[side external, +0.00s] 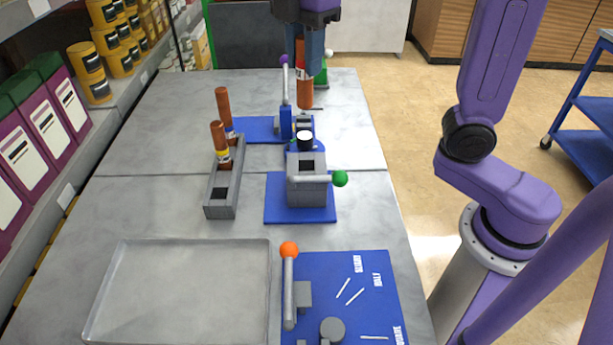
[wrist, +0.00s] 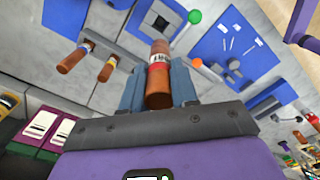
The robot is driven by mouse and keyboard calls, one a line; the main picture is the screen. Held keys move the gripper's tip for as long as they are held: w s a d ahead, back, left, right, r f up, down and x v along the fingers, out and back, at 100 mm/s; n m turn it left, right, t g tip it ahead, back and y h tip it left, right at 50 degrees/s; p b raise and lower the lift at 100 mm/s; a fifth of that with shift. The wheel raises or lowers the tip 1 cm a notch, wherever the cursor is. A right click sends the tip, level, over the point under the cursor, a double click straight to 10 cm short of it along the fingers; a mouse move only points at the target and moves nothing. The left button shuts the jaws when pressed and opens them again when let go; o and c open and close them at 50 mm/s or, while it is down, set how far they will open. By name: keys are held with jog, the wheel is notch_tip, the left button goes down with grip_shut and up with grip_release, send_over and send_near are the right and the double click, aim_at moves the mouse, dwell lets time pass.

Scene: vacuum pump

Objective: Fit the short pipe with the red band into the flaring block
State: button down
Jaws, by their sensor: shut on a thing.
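My gripper (side external: 312,68) is shut on an orange-brown pipe (side external: 305,95) with a red band and white label. The pipe hangs upright, its lower end free in the air near the purple-knobbed station. In the wrist view the pipe (wrist: 159,80) sits between both blue-grey fingers (wrist: 157,90). A grey block (side external: 307,185) with a square opening on top and a green-knobbed bar, probably the flaring block, stands on a blue base nearer the side camera, apart from the pipe. The block also shows in the wrist view (wrist: 160,22), its opening empty.
A purple-knobbed lever (side external: 285,80) stands close to my gripper. An empty tray (side external: 180,290) and an orange-knobbed blue board (side external: 350,285) lie at the front.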

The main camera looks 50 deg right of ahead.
aim_at(307, 86)
jog(key=shift+s+d+f, duration=0.1)
jog(key=shift+s+f, duration=0.05)
jog(key=shift+f, duration=0.2)
notch_tip(307, 86, down, 17)
jog(key=shift+f, duration=0.1)
jog(key=shift+f, duration=0.1)
dwell(0.3)
jog(key=c, duration=0.9)
grip_release()
jog(key=shift+o, duration=0.2)
notch_tip(307, 86, up, 12)
jog(key=shift+r, duration=0.15)
jog(key=s+d+f+m, duration=0.2)
jog(key=s+f, duration=0.3)
jog(key=s, duration=0.5)
jog(key=s+d+f+m, duration=0.3)
jog(key=s+d+f, duration=0.1)
jog(key=s, duration=0.6)
jog(key=shift+s+d+f, duration=0.2)
jog(key=shift+d+f, duration=0.15)
jog(key=shift+d, duration=0.35)
